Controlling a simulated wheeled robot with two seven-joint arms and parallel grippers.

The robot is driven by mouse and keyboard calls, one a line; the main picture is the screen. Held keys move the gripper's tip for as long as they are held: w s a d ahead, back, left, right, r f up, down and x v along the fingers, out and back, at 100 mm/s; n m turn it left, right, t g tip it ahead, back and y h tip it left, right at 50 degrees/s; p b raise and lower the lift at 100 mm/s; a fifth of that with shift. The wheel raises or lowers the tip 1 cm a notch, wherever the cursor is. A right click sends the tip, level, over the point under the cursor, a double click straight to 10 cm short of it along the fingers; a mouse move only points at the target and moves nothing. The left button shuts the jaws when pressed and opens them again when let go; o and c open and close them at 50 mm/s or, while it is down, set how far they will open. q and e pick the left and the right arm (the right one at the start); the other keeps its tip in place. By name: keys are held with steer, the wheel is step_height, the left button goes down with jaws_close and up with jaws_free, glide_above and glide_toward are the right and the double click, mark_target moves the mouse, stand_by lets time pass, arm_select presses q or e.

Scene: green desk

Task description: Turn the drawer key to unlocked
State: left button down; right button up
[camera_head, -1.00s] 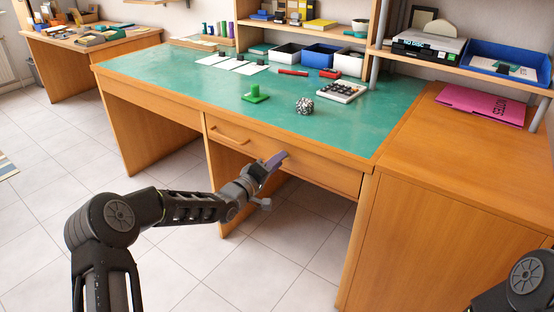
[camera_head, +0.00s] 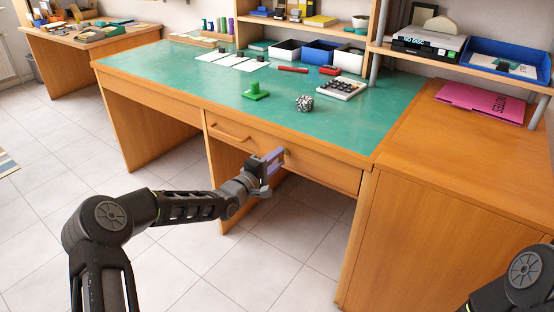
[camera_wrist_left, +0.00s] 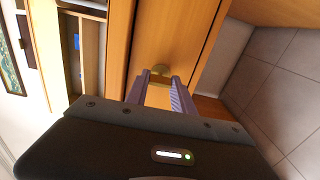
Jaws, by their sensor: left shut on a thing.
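The wooden desk drawer front (camera_head: 325,172) is closed under the green desktop. A small brass-coloured key (camera_wrist_left: 160,69) sits at the lock in the drawer front and shows between my finger ends in the left wrist view. My left gripper (camera_head: 281,154) is at the drawer front, right of the drawer handle (camera_head: 230,132). Its two purple fingers show in the left wrist view (camera_wrist_left: 160,84), shut on the key. The fingers hide part of the key, and I cannot read its turn angle. My right gripper is out of view; only part of my right arm shows at lower right.
On the green desktop (camera_head: 200,80) stand a green stamp-like object (camera_head: 255,91), a patterned ball (camera_head: 304,103) and a calculator-like keypad (camera_head: 342,87). A wooden cabinet (camera_head: 440,200) stands at right. The floor before the desk is clear.

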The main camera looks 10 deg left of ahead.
arm_select(q)
steer(key=shift+f, duration=0.1)
steer(key=c, duration=1.1)
jaws_free()
steer(key=p+v, duration=0.1)
steer(key=v, duration=0.6)
steer(key=shift+s+p, duration=0.3)
steer(key=shift+s, duration=0.1)
